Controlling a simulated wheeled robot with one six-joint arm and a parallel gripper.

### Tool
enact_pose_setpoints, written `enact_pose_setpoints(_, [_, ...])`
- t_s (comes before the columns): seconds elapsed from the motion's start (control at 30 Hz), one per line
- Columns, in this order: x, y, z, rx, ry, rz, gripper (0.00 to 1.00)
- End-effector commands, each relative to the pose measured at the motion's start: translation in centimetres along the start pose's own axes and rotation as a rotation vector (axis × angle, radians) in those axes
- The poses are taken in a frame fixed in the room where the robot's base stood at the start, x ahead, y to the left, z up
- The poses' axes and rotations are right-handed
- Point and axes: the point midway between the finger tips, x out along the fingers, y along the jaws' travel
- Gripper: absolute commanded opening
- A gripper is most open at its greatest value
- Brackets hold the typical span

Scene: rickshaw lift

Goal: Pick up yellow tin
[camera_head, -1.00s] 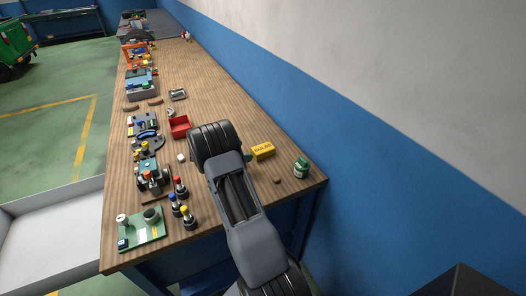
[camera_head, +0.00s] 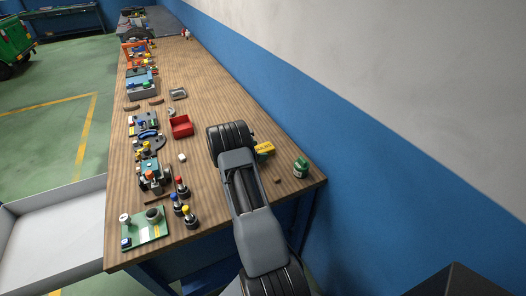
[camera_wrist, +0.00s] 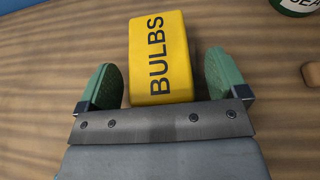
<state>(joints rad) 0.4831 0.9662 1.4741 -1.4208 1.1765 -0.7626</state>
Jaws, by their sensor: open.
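The yellow tin (camera_wrist: 160,58), marked "BULBS", lies on the wooden bench. In the wrist view it sits between the two green finger pads of my open gripper (camera_wrist: 165,82), with a gap on the left side and a gap on the right. Its near end is close to the gripper's metal plate. In the head view the yellow tin (camera_head: 265,149) shows just right of my arm, which hides its left part. My fingertips are hidden behind the arm in the head view.
A green can (camera_head: 301,168) stands right of the tin near the bench edge, with a small brown block (camera_head: 277,180) nearby. A red bin (camera_head: 181,126) and a white cube (camera_head: 182,157) are to the left. The bench (camera_head: 215,85) is mostly clear farther back along the wall.

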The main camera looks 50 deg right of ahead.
Motion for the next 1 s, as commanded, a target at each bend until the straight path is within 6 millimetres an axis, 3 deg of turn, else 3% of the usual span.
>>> enact_pose_setpoints(0.07, [-0.03, 0.01, -0.01, 0.000, 0.000, 0.000, 0.91])
enact_pose_setpoints(0.63, [-0.06, 0.01, 0.00, 0.000, 0.000, 0.000, 0.36])
enact_pose_setpoints(1.0, [-0.26, 0.05, 0.50, 0.002, -0.001, 0.001, 0.36])
